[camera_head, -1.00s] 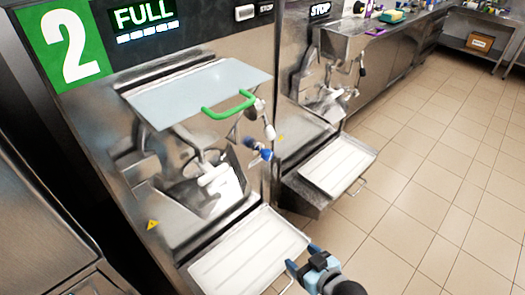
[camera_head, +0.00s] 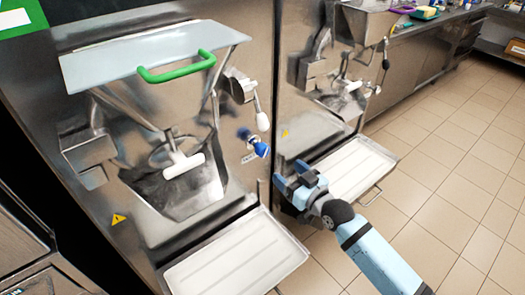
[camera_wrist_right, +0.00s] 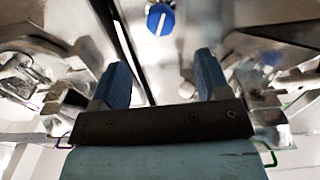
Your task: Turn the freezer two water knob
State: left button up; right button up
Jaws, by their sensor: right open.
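The freezer two water knob (camera_head: 256,145) is blue with a white stripe and sits on the steel front of freezer two (camera_head: 235,200), right of the chute. My right gripper (camera_head: 284,178) is below and to the right of the knob, apart from it. The right wrist view shows the blue knob (camera_wrist_right: 160,18) at the top, beyond the gap between the two open blue fingers (camera_wrist_right: 162,80). Nothing is between the fingers. My left gripper is out of view.
Freezer two has a clear lid with a green handle (camera_head: 178,70) and a white-tipped lever (camera_head: 262,120) above the knob. A drip tray (camera_head: 240,258) juts out below. A second freezer with its own tray (camera_head: 350,165) stands to the right. Tiled floor lies open at right.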

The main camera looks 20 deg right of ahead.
aim_at(265, 153)
jog(key=x, duration=1.2)
jog(key=shift+s, duration=0.1)
jog(key=c, duration=0.9)
